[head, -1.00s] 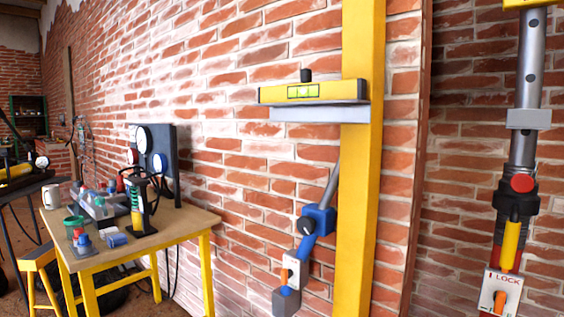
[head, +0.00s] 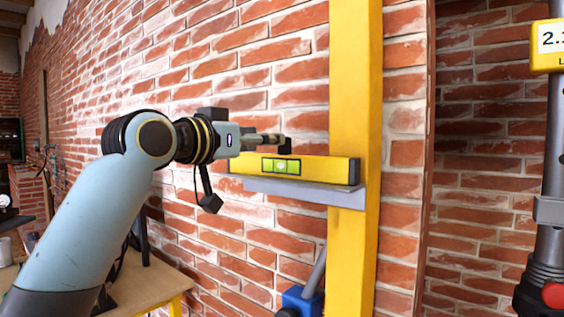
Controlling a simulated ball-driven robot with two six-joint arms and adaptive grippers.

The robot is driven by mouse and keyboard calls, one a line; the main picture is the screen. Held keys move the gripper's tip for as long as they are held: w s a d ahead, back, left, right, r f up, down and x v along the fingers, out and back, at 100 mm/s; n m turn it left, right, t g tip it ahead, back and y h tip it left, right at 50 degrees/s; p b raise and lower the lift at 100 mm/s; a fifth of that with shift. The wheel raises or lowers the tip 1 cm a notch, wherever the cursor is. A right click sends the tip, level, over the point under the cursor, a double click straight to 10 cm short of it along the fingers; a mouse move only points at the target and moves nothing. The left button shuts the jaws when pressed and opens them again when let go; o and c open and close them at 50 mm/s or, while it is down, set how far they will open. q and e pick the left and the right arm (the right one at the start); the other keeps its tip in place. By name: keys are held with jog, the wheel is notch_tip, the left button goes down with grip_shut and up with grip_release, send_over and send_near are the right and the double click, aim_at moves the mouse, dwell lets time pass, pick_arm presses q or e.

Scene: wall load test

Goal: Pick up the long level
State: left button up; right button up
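The long level (head: 310,168) is yellow with a green vial window in its middle. My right gripper is out of view.
The yellow post (head: 354,90) stands right behind the ledge, against the brick wall (head: 265,60). A blue clamp (head: 300,300) is below the ledge. A wooden table (head: 150,288) is at the lower left. A grey pole device with a red knob (head: 553,294) stands at the right.

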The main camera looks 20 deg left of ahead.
aim_at(285, 157)
pick_arm(q)
jog(key=x, duration=0.4)
jog(key=shift+r+p, duration=0.1)
jog(key=shift+p, duration=0.25)
jog(key=x, duration=0.2)
jog(key=shift+w+d+p, duration=0.3)
jog(key=shift+w, duration=0.05)
jog(key=shift+w+d, duration=0.1)
jog(key=shift+w, duration=0.25)
jog(key=shift+c, duration=1.2)
jog(key=c, duration=0.7)
grip_shut()
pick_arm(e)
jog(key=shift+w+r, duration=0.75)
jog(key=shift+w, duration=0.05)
